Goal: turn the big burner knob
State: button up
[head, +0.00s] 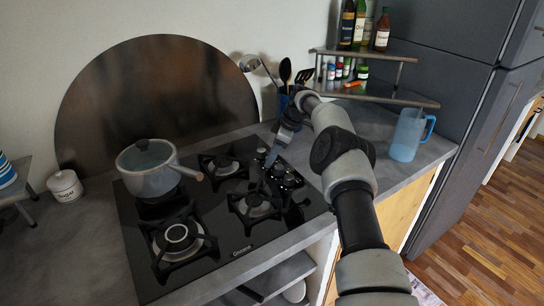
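The black gas cooktop (220,248) is set into the grey counter and has several burners. A cluster of small dark knobs with shiny rims (289,179) sits at its right side. I cannot tell which of them is the big burner knob. My gripper (270,161) points down at the back edge of this cluster, from the end of my arm. Its fingertips look close to the knobs, but I cannot tell whether they touch one. The view is too small to show whether the fingers are open or shut. My gripper may hide part of the rear knobs.
A lidded grey pot (149,180) stands on the back left burner, its handle pointing right. A utensil holder (284,106) stands behind my gripper. A blue jug (407,137) and a bottle shelf (375,94) are at the right. A sugar jar (65,188) is at the left.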

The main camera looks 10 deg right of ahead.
jog(key=shift+o, duration=0.5)
jog(key=shift+d+r, duration=0.1)
jog(key=shift+r, duration=0.2)
jog(key=p+v, duration=0.1)
jog(key=v, duration=1.5)
jog(key=shift+s+d+r+p, duration=0.2)
jog(key=shift+r+p, duration=0.1)
jog(key=shift+p, duration=0.1)
